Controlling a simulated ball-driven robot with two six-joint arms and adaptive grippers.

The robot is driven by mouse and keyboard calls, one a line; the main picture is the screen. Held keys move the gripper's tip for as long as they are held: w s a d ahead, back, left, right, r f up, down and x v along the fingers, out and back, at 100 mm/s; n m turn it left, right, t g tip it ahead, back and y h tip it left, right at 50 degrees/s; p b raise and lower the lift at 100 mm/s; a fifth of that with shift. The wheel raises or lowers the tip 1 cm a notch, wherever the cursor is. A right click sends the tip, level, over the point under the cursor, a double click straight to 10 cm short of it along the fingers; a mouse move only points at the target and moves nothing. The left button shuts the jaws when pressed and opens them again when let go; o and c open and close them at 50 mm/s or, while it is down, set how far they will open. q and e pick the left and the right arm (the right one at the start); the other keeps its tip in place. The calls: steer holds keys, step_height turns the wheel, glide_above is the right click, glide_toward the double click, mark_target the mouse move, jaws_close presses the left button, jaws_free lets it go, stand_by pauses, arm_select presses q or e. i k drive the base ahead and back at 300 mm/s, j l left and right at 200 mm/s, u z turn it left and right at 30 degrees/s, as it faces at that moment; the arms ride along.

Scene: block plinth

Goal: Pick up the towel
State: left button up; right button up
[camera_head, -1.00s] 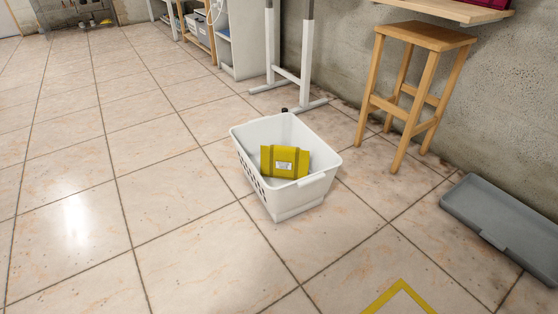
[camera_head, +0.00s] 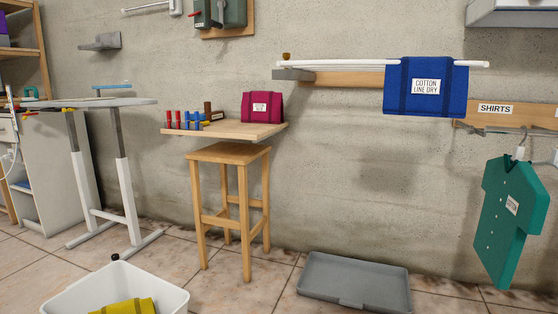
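Three cloth-like items could be the towel; I cannot tell which. A blue cloth (camera_head: 426,88) labelled "COTTON LINE DRY" hangs over a white rail on the wall at upper right. A folded magenta item (camera_head: 262,107) with a small white label stands on a wooden wall shelf. A yellow item (camera_head: 128,306) lies in the white basket (camera_head: 62,298) at the bottom left, partly cut off by the frame edge. Neither of my grippers is in view.
A wooden stool (camera_head: 230,155) stands under the shelf (camera_head: 245,131). A grey tray (camera_head: 354,281) lies on the floor by the wall. A green shirt (camera_head: 510,220) hangs at right. A white-legged table (camera_head: 120,165) stands left. Tiled floor shows between these.

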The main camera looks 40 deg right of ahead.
mark_target(435, 86)
steer(key=z, duration=1.85)
steer(key=i+l+u, duration=0.2)
steer(key=i, duration=0.4)
steer(key=j, duration=0.1)
